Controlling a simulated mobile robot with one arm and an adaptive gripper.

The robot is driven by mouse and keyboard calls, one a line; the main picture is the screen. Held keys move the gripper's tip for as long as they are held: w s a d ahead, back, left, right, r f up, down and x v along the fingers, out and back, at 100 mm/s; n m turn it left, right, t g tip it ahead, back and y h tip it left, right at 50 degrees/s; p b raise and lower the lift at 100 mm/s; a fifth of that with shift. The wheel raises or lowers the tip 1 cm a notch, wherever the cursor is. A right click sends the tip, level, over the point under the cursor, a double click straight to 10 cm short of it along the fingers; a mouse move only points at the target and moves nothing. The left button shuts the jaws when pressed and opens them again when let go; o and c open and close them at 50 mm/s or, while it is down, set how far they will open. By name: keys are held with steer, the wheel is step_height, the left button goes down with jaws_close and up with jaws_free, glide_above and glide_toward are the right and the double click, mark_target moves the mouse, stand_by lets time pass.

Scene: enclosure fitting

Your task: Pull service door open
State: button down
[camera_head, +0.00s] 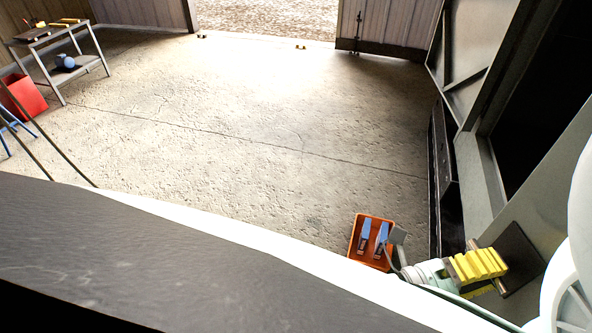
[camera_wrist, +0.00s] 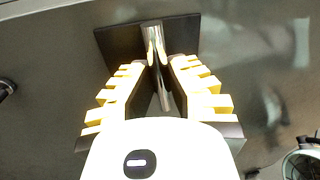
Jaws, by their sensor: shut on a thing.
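The service door seems to be the grey-green panel (camera_head: 548,185) at the right of the head view; it fills the background of the wrist view (camera_wrist: 60,110). A square dark plate (camera_head: 522,252) sits on it and carries a metal bar handle. In the wrist view the shiny handle (camera_wrist: 154,40) stands out from the dark plate (camera_wrist: 118,42). My gripper (camera_head: 478,264), with stepped yellow fingers, is at the handle. Its fingertips (camera_wrist: 158,62) are shut around the bar. How far the door stands open, I cannot tell.
A dark opening (camera_head: 545,90) lies beyond the panel. An orange bin (camera_head: 356,240) with blue-handled tools stands on the floor near my arm. A metal cart (camera_head: 85,62) and a red bin (camera_head: 24,94) are at far left. The middle floor is clear.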

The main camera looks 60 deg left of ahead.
steer(key=c, duration=0.9)
jaws_free()
steer(key=shift+d, duration=0.2)
steer(key=shift+c, duration=0.2)
steer(key=v, duration=1.2)
steer(key=shift+a, duration=0.1)
